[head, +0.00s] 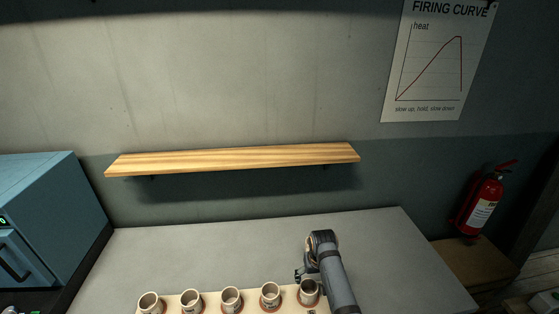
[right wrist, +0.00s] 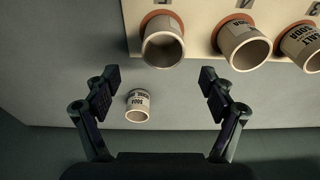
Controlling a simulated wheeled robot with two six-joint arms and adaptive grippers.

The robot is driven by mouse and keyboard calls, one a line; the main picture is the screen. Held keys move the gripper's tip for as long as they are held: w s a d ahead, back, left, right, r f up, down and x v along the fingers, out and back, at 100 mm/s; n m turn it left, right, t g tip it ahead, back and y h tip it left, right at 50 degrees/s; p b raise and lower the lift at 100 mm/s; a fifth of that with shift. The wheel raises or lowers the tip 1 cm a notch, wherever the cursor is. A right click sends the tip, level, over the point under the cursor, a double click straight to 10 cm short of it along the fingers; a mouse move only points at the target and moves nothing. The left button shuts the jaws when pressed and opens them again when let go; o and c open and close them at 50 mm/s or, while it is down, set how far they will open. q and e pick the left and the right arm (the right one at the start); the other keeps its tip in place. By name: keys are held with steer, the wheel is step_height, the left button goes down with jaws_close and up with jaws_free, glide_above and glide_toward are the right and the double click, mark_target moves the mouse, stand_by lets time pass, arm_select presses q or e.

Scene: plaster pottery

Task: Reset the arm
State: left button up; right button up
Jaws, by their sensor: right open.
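My right gripper (head: 304,275) is over the grey table in the head view, by the right end of a row of cups. In the right wrist view its two fingers (right wrist: 158,84) are spread wide with nothing between them. A small labelled cup (right wrist: 137,107) stands on the table apart from the row, beyond the fingertips and nearer the left one. I cannot make it out in the head view, where my right arm covers that area. My left gripper is not in view.
Several cups, one at the right end (head: 308,294), stand on a pale board (head: 212,309) at the table's front. A wooden shelf (head: 235,158) hangs empty above. A blue kiln-like box (head: 38,190) is left; a fire extinguisher (head: 482,204) is right.

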steer(key=s+d+r, duration=0.1)
steer(key=s+d, duration=0.2)
steer(key=s, duration=0.3)
steer(key=s+d+r+t, duration=0.1)
steer(key=s+d, duration=0.2)
steer(key=s, duration=0.3)
steer(key=s+d+r, duration=0.1)
steer(key=s+d, duration=0.2)
steer(key=s, duration=0.4)
steer(key=s+r+t, duration=0.1)
steer(key=s+r, duration=0.4)
steer(key=s, duration=0.2)
step_height(320, 180, down, 33)
steer(key=s+d+g+h+b, duration=0.1)
steer(key=s+d+b, duration=0.15)
steer(key=b, duration=0.45)
arm_select(q)
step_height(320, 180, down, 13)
steer(key=b, duration=0.6)
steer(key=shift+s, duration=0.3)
arm_select(e)
steer(key=s+f, duration=0.9)
steer(key=f, duration=0.2)
steer(key=s+d+f+g, duration=0.1)
steer(key=s+f, duration=0.8)
steer(key=f, duration=0.2)
steer(key=shift+f+g, duration=0.3)
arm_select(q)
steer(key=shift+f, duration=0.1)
